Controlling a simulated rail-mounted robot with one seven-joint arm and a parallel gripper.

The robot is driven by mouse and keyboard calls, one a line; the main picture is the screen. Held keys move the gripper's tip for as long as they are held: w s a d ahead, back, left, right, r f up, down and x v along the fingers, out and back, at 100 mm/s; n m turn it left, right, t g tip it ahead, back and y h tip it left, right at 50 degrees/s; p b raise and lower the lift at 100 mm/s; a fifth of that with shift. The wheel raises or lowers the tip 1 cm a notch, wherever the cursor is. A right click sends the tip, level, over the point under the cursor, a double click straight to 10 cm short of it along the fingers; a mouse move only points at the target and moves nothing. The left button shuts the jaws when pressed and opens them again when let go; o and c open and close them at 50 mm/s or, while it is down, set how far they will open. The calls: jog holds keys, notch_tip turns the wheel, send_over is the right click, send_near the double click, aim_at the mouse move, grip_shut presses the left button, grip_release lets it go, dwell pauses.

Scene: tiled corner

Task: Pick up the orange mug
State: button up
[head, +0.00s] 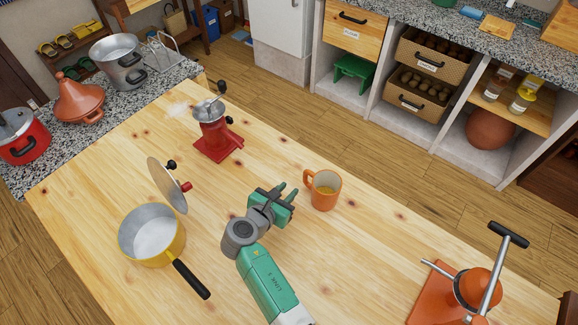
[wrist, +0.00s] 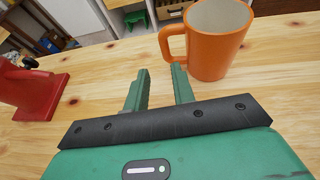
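The orange mug (head: 325,191) stands upright on the wooden table, with its handle on the left side. In the wrist view the mug (wrist: 213,45) is at the upper right, and its handle points left toward the fingers. My green gripper (head: 285,193) is just left of the mug in the head view. In the wrist view its two fingers (wrist: 160,90) are apart with nothing between them. The right finger's tip lies close below the handle in the picture; I cannot tell whether they touch.
A red grinder (head: 213,135) stands behind my gripper to the left. A yellow pan (head: 152,236) with a black handle and a round lid (head: 167,186) are at the left. An orange press (head: 462,290) is at the front right. The table right of the mug is clear.

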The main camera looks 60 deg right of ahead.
aim_at(304, 178)
jog(key=shift+s+f, duration=0.2)
jog(key=shift+s, duration=0.25)
jog(key=shift+s+d+f, duration=0.1)
jog(key=shift+d+f, duration=0.05)
jog(key=shift+d, duration=0.1)
jog(key=b+x, duration=0.2)
jog(key=x, duration=0.5)
jog(key=shift+d, duration=0.1)
jog(key=shift+r, duration=0.2)
grip_shut()
